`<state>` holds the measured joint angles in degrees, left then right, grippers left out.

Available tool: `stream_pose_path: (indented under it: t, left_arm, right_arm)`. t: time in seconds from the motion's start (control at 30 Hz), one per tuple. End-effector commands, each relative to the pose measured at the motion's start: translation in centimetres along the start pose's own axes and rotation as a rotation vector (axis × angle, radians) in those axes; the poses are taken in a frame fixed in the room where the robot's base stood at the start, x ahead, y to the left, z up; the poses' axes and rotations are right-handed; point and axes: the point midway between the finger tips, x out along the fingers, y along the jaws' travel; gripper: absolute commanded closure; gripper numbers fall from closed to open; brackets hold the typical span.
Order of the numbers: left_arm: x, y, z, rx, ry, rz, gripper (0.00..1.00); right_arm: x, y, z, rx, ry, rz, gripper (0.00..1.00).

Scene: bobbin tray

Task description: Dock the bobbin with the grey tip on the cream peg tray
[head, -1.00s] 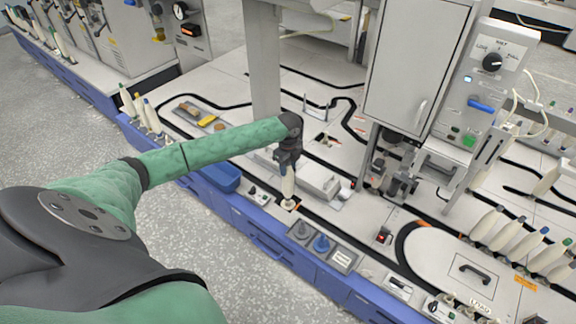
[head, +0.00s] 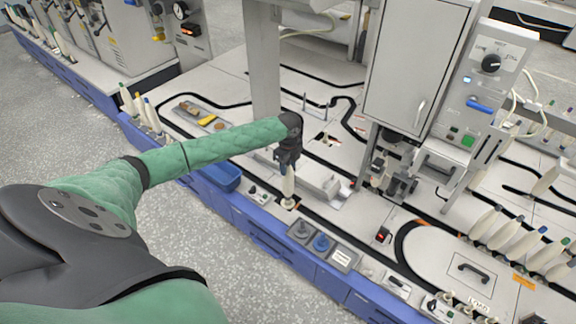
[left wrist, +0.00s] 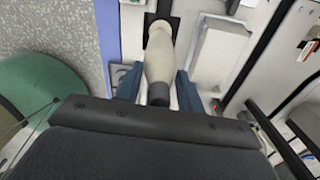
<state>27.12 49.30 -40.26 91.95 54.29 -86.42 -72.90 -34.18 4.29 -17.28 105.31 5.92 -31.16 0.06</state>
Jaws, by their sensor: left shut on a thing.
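My left gripper (head: 289,163) points down over the near edge of the bench and is shut on a cream bobbin (head: 288,186). The bobbin stands about upright, its lower end at a small dark square holder (head: 291,204); I cannot tell whether it touches. In the left wrist view the bobbin (left wrist: 159,55) sits between the blue-grey fingers (left wrist: 158,88), with a dark grey tip towards me. Small cream pegs (head: 448,297) show by a "LOAD" label at the bottom right; I cannot tell whether they belong to the cream peg tray. My right gripper is not in view.
A blue bin (head: 221,177) hangs at the bench's front edge. A white box (head: 319,181) stands just right of the bobbin. Grey and blue knobs (head: 321,243) lie nearer. A grey cabinet (head: 415,65) rises behind. Several bobbins (head: 508,235) stand at the right.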

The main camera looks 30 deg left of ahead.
Motion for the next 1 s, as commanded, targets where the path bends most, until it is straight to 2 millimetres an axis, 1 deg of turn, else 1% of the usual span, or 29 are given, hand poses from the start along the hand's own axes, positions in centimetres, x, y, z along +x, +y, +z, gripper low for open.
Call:
stream_pose_path:
  t: [0.27, 0.63, 1.0]
  left_arm:
    - [-0.1, 0.0, 0.0, 0.0, 0.0, 0.0, 1.0]
    - [0.0, 0.0, 0.0, 0.0, 0.0, 0.0, 1.0]
    - [0.3, 0.0, 0.0, 0.0, 0.0, 0.0, 1.0]
  right_arm:
    - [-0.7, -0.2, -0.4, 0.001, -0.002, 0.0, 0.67]
    - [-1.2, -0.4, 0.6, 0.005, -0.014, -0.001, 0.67]
    - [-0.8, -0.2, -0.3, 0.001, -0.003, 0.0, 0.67]
